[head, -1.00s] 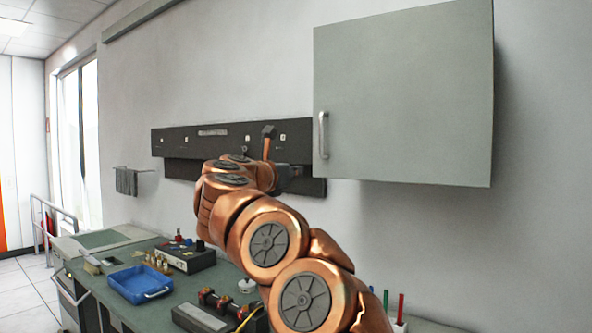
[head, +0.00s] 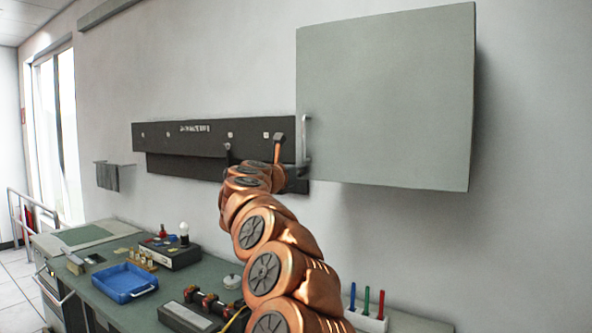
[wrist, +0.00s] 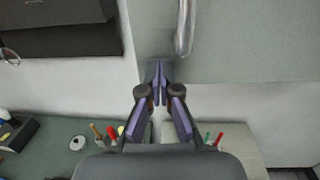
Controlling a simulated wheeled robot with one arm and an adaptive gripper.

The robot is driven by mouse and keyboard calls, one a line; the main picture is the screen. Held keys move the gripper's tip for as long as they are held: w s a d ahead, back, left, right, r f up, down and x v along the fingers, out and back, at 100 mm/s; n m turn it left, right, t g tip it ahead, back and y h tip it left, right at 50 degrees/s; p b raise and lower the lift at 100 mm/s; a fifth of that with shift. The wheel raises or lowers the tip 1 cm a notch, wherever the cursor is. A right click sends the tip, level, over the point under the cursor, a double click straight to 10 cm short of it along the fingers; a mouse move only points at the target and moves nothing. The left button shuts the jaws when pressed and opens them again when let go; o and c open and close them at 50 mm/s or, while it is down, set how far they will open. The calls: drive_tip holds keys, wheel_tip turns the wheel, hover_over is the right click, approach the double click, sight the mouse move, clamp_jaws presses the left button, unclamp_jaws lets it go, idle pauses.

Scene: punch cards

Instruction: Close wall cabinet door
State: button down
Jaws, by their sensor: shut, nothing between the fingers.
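The wall cabinet (head: 400,100) is a grey-green box on the wall at upper right of the head view. Its broad flat door face is toward me; I cannot tell whether a gap remains at its edge. The vertical metal handle (head: 306,135) is at the door's left edge, and its lower end also shows in the wrist view (wrist: 184,35). My gripper (wrist: 158,70) is shut and empty, with its fingertips just below and left of the handle's lower end. In the head view my gripper is small and partly hidden by my arm; contact with the door cannot be told.
A dark wall panel (head: 190,135) hangs left of the cabinet. Below is a green-topped bench (head: 108,262) with a blue tray (head: 128,283), a boxed device (head: 172,254) and a white holder of coloured tools (head: 366,318). The wall under the cabinet is clear.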

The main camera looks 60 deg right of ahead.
drive_tip(key=shift+d, duration=0.1)
idle(0.3)
drive_tip(key=shift+w+d+r+p, duration=0.1)
drive_tip(key=shift+w+d+p, duration=0.1)
drive_tip(key=shift+d+p, duration=0.4)
drive_tip(key=shift+w+d+p, duration=0.15)
drive_tip(key=shift+d, duration=1.05)
drive_tip(key=shift+s+r, duration=0.15)
drive_tip(key=shift+r, duration=0.05)
drive_tip(key=shift+a+f+b, duration=0.25)
drive_tip(key=shift+f+b, duration=0.2)
drive_tip(key=shift+b, duration=0.3)
drive_tip(key=a+b, duration=0.6)
drive_tip(key=a, duration=0.7)
drive_tip(key=shift+s+a+r, duration=0.15)
drive_tip(key=shift+a+r, duration=0.1)
drive_tip(key=shift+a, duration=0.1)
